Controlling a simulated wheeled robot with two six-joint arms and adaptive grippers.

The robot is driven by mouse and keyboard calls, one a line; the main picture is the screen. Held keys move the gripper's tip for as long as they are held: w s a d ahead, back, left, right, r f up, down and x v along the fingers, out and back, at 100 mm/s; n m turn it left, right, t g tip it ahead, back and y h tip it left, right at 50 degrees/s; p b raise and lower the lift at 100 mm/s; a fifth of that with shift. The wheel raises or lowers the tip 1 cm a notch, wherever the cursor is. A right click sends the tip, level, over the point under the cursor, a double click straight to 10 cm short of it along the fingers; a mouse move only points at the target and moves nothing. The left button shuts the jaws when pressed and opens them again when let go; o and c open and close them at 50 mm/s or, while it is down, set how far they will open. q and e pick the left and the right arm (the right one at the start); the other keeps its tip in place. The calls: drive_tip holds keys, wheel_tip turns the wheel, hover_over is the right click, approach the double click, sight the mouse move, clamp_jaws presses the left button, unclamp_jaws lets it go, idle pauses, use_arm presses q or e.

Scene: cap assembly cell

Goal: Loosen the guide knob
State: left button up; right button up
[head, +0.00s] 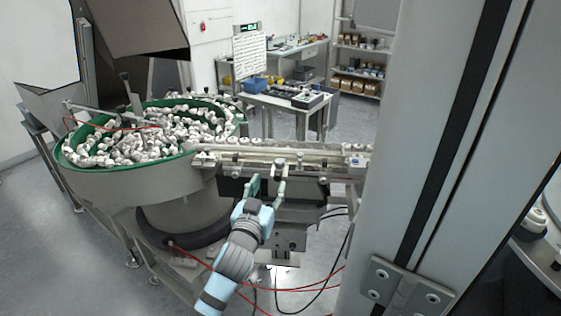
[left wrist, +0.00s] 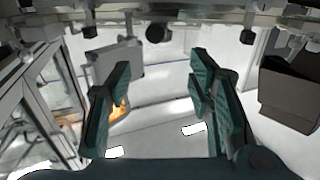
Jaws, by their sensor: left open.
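My left gripper (head: 267,185) is open and empty, just in front of the guide rail (head: 300,152) beside the bowl feeder. In the left wrist view its two green fingers (left wrist: 160,68) stand wide apart. A round dark knob (left wrist: 155,33) shows beyond the fingertips, between them and near the top of that view; the fingers appear apart from it. Two more dark knobs or fittings, one at left (left wrist: 90,32) and one at right (left wrist: 247,36), sit along the same rail. I cannot tell from the head view which fitting is the guide knob. My right gripper is not in view.
The bowl feeder (head: 175,175) with its green rim holds many white caps at left. Caps line the rail. A grey post (head: 430,130) blocks the right side. Red and black cables hang below the rail. A workbench (head: 285,105) stands behind.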

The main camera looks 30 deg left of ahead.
sight(279, 164)
use_arm(q)
drive_tip(key=x, duration=1.3)
drive_tip(key=shift+a+f+b, duration=0.15)
drive_tip(key=shift+b, duration=0.2)
clamp_jaws()
drive_tip(key=y+b, duration=0.1)
drive_tip(key=b, duration=0.2)
drive_tip(key=n+y+b, duration=0.1)
drive_tip(key=b, duration=0.2)
drive_tip(key=shift+f+g, duration=0.25)
drive_tip(key=shift+g, duration=0.05)
drive_tip(key=shift+r+n, duration=0.2)
drive_tip(key=shift+n, duration=0.1)
drive_tip(key=shift+r, duration=0.1)
unclamp_jaws()
